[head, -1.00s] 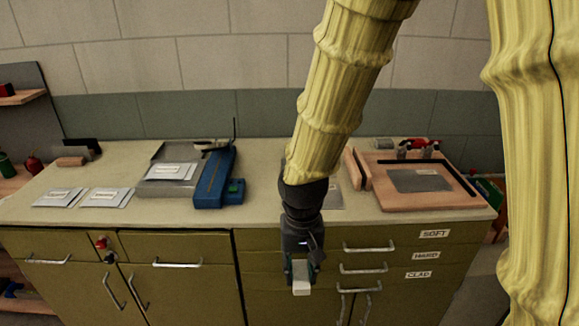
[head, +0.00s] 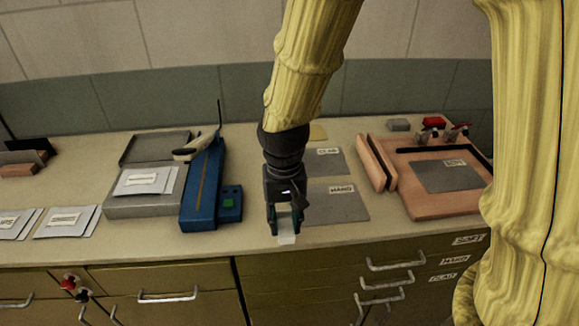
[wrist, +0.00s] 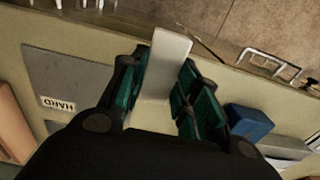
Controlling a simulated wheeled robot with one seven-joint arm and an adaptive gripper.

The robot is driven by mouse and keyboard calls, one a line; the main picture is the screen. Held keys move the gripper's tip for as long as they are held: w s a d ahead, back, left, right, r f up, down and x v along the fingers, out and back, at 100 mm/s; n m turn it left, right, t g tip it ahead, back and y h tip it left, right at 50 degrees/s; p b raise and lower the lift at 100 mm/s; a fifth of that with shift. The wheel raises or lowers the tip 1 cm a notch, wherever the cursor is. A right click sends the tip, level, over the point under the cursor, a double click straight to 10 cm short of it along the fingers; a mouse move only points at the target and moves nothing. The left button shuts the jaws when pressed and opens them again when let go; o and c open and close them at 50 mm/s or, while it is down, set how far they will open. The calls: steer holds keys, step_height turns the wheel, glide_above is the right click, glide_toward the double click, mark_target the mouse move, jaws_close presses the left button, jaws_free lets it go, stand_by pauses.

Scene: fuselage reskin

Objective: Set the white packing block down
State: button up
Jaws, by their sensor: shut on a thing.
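The white packing block (wrist: 166,64) is held between the green-padded fingers of my gripper (wrist: 158,100) in the wrist view, with its free end sticking out past the fingertips. In the head view my gripper (head: 285,215) points down at the front edge of the workbench (head: 330,233), and a small pale end of the block (head: 287,239) shows below the fingers. The gripper is shut on the block. Whether the block touches the bench top cannot be told.
A sheet labelled HARD (head: 336,204) lies right of my gripper, with another sheet (head: 325,162) behind it. A blue tool (head: 203,185) stands to the left beside a grey tray (head: 140,206). A wooden board with clamps (head: 430,204) is at the right. Drawers line the bench front.

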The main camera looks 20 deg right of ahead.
steer(key=w+d+p, duration=0.1)
steer(key=w, duration=0.4)
steer(key=w+d+f+p, duration=0.1)
steer(key=w, duration=0.4)
steer(key=w+d+p, duration=0.1)
steer(key=w, duration=0.4)
steer(key=shift+d+f, duration=0.3)
steer(key=shift+f+p, duration=0.5)
steer(key=shift+f, duration=1.25)
steer(key=shift+f, duration=0.15)
steer(key=o, duration=1)
